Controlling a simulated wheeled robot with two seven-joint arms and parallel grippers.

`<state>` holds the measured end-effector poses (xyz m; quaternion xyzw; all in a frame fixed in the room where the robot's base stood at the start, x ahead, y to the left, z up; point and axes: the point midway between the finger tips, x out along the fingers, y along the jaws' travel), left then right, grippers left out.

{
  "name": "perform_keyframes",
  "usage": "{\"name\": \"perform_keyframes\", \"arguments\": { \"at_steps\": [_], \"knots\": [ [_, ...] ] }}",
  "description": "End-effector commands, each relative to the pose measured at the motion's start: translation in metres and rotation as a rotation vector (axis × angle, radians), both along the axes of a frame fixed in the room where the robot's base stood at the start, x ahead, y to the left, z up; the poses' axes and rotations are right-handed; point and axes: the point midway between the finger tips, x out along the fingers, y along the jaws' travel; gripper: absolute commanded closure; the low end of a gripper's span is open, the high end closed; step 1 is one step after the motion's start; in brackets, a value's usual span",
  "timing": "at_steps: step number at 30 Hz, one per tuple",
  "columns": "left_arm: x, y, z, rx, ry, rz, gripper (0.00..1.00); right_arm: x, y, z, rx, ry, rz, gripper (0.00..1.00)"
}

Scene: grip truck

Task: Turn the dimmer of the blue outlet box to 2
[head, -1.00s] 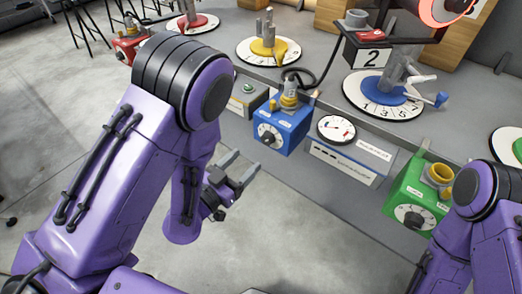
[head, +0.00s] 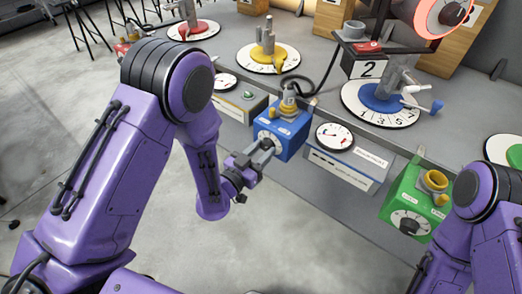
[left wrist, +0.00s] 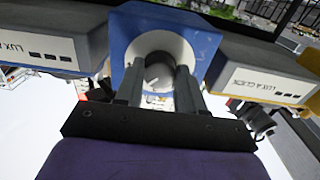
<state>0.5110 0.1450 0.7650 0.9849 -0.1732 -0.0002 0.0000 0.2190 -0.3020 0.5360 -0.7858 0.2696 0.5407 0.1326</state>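The blue outlet box (head: 289,137) stands at the front edge of the grey bench, with a grey and yellow plug on top. Its round white dimmer dial (head: 264,136) faces front and is partly covered by my left gripper (head: 264,147). In the left wrist view the blue box (left wrist: 203,37) is straight ahead, and my left gripper's (left wrist: 158,78) two fingers stand apart on either side of the grey knob (left wrist: 158,70). Whether the fingers touch the knob cannot be told. The dial's numbers are not readable. My right gripper is out of view; only its arm shows at the right.
A grey meter box (head: 341,165) stands right of the blue box, and another (head: 241,105) stands left. A green outlet box (head: 415,205) is further right. A blue-centred numbered turntable (head: 362,112) with a "2" sign stands behind. Floor in front is free.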

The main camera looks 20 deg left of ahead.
Motion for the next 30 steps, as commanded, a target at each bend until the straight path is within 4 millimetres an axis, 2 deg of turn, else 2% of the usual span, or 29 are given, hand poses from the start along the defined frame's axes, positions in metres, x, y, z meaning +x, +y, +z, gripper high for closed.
{"name": "perform_keyframes", "arguments": {
  "at_steps": [11, 30],
  "knots": [
    [-0.0001, 0.0001, 0.0001, -0.091, 0.032, 0.000, 0.92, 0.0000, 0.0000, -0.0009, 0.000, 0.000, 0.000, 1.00],
    [-0.0002, -0.0006, 0.0005, -0.532, 0.192, 0.001, 0.92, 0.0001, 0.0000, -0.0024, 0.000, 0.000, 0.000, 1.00]
  ]
}}
